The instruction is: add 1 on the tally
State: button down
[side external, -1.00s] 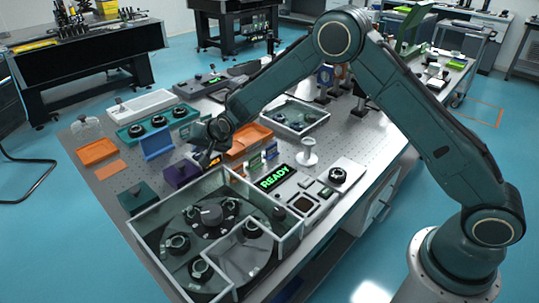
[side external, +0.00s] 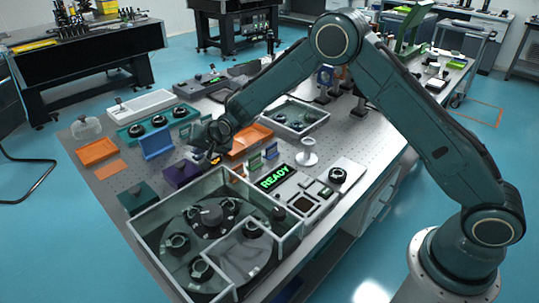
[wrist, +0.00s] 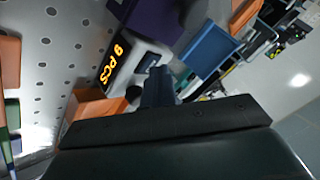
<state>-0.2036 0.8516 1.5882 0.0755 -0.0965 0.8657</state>
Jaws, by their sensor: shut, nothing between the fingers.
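The tally is a small pale box with a dark display showing orange characters that look like "9 PCS" (wrist: 117,52); the digit is tilted and hard to be sure of. In the side view the tally (side external: 215,157) is a small orange-lit spot just below my gripper, mostly hidden by it. My gripper (wrist: 157,78) is shut and empty. In the wrist view its fingertips overlap the tally's pale end, beside a dark round part. I cannot tell whether they touch it. In the side view my gripper (side external: 207,146) is low over the table.
A purple box (side external: 181,174) and a blue stand (side external: 157,146) are close by on the left. An orange tray (side external: 250,140) lies to the right. A clear-walled enclosure (side external: 168,213) stands in front, near a green READY display (side external: 274,177).

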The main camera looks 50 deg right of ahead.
aim_at(201, 157)
jog(key=shift+r, duration=0.8)
jog(key=shift+r, duration=0.15)
jog(key=shift+r, duration=2.4)
